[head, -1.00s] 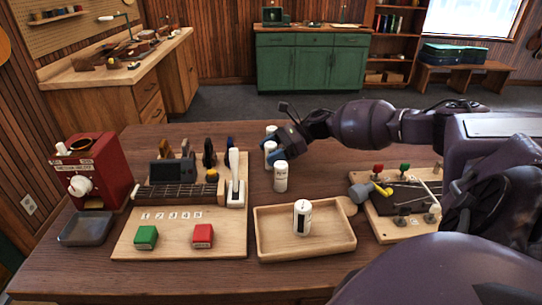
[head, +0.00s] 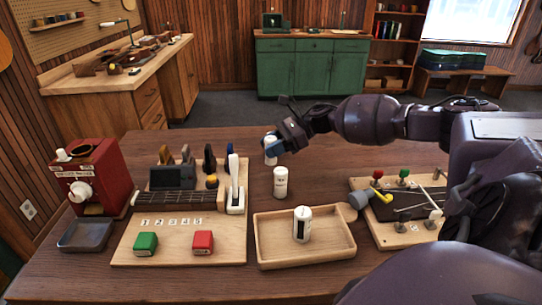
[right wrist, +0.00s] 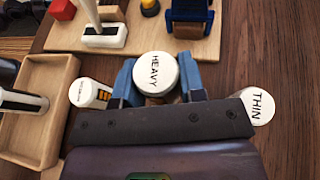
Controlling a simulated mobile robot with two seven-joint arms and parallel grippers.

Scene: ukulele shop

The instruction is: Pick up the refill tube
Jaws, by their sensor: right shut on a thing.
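My right gripper (head: 279,149) is shut on a white refill tube (head: 270,158) near the back middle of the table. In the right wrist view the tube's round cap (right wrist: 155,73) reads HEAVY, between the blue fingers (right wrist: 157,85). The tube looks upright and slightly raised. A second white tube (head: 280,182) stands just nearer to me; it also shows in the right wrist view (right wrist: 90,94). A third tube, capped THIN (right wrist: 259,106), stands on the far side; in the head view it is mostly hidden. My left gripper is not in view.
A wooden tray (head: 262,240) holds another white tube (head: 302,224) with a dark band. Left of it is a board (head: 175,255) with a fretted neck, green and red blocks and a white lever. A red machine (head: 95,172) stands far left. A tool board (head: 398,240) lies right.

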